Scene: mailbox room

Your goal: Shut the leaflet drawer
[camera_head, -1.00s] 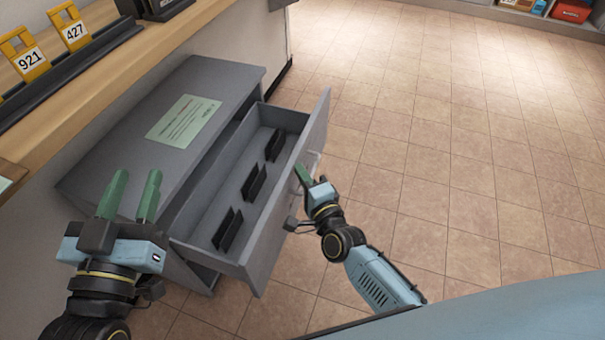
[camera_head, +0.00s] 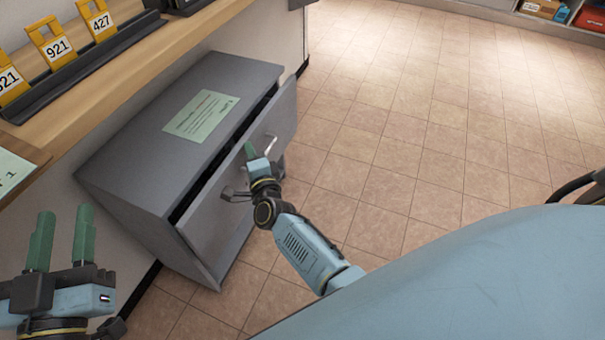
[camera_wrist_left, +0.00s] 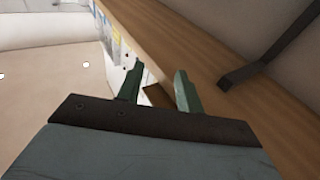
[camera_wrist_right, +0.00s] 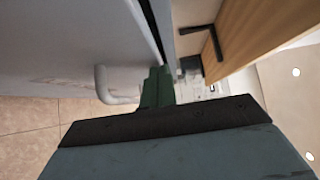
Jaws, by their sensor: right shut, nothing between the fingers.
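The leaflet drawer (camera_head: 222,213) is in the front of a grey cabinet (camera_head: 137,165). It stands slightly open, with a narrow dark gap along its top edge; its inside is hidden. Its bar handle (camera_head: 269,146) also shows in the right wrist view (camera_wrist_right: 105,88). My right gripper (camera_head: 249,150) is shut and empty, with its fingertips at the drawer front beside the handle. Whether they touch the front I cannot tell. My left gripper (camera_head: 61,240) is open and empty, left of the cabinet's near end; it also shows in the left wrist view (camera_wrist_left: 159,82).
A green sheet (camera_head: 202,115) lies on the cabinet top. A wooden counter (camera_head: 140,62) with yellow number tags (camera_head: 55,43) in a black rack runs along the wall at upper left. The tiled floor (camera_head: 400,130) right of the cabinet is clear.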

